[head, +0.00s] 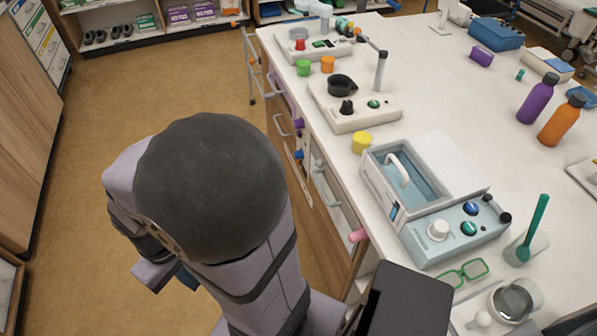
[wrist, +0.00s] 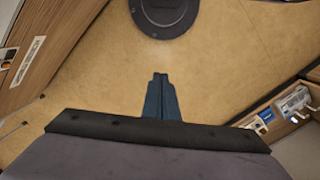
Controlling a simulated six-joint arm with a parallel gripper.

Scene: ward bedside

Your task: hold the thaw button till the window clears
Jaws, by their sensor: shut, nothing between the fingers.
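A pale blue and white device (head: 455,240) stands at the near edge of the white counter in the head view. Its box has a white-framed bluish window (head: 425,182) with a handle across it. Its front panel carries a white knob (head: 438,230), a blue button (head: 470,209) and a green button (head: 468,229). I cannot tell which is the thaw button or how clear the window is. My gripper (wrist: 160,95) is shut and empty in the wrist view, pointing over the floor. It is away from the device, mostly hidden behind my arm in the head view.
The counter (head: 435,100) also holds a beige device with a black dish (head: 342,86), a yellow cup (head: 362,143), green glasses (head: 463,273), a glass with a green stick (head: 538,222), and purple (head: 537,99) and orange (head: 562,121) bottles. Drawer handles stick out along its side.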

